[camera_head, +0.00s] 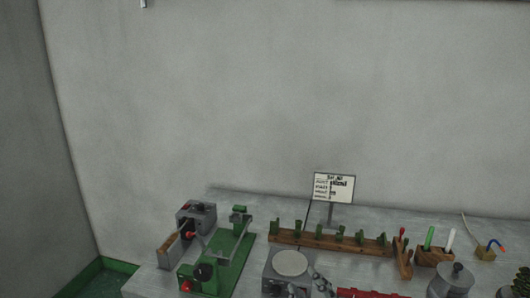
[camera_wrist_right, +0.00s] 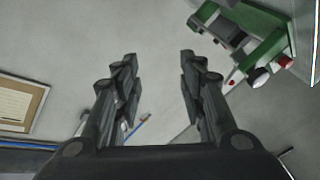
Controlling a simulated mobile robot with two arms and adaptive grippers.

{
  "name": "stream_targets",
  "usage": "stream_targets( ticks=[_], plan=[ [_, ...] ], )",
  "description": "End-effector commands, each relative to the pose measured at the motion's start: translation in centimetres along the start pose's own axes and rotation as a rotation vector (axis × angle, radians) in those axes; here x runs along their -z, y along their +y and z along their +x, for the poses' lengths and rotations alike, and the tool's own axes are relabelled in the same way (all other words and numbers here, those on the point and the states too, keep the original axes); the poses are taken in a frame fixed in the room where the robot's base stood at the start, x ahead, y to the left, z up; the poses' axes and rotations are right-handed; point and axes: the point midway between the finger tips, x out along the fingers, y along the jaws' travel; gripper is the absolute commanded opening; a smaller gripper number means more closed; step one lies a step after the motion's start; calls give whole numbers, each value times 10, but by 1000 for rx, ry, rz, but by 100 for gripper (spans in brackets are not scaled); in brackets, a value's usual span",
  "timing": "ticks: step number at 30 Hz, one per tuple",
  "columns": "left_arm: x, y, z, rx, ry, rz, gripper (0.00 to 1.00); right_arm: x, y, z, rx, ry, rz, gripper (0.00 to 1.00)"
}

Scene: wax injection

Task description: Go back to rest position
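Grey floor or wall surface lies behind the fingers. My left gripper is in neither view.
A grey metal table (camera_head: 230,196) holds a green-based machine (camera_head: 230,262), a wooden rack (camera_head: 330,243) with green pieces, a sign (camera_head: 333,187), a wooden tool holder (camera_head: 433,257) and a grey pot (camera_head: 455,280). The wrist view shows a green machine (camera_wrist_right: 262,35) at upper right.

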Motion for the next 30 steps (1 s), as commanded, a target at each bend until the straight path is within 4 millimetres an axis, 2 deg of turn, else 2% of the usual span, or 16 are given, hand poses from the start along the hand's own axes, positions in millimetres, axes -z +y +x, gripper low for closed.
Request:
stream_targets(
  ticks=[1, 3, 6, 9, 12, 15, 21, 24, 30],
  plan=[
    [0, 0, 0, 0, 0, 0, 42, -37, -8, -16, 37, -133, 89, 38],
    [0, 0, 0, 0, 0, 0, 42, -82, -22, -42, 90, -308, 198, 38],
    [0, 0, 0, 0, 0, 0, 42, -133, -45, -88, 166, -537, 331, 38],
    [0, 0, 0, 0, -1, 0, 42, -166, -65, -134, 233, -720, 430, 38],
    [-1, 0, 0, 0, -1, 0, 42, -186, -81, -175, 290, -865, 502, 38],
    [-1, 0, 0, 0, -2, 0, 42, -198, -94, -213, 341, -989, 561, 38],
    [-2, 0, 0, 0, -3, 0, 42, -210, -114, -280, 433, -1196, 646, 38],
    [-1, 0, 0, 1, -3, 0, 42, -229, -132, -267, 434, -1194, 638, 38],
    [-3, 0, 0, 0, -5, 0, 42, -269, -170, -257, 447, -1213, 633, 38]
  ],
)
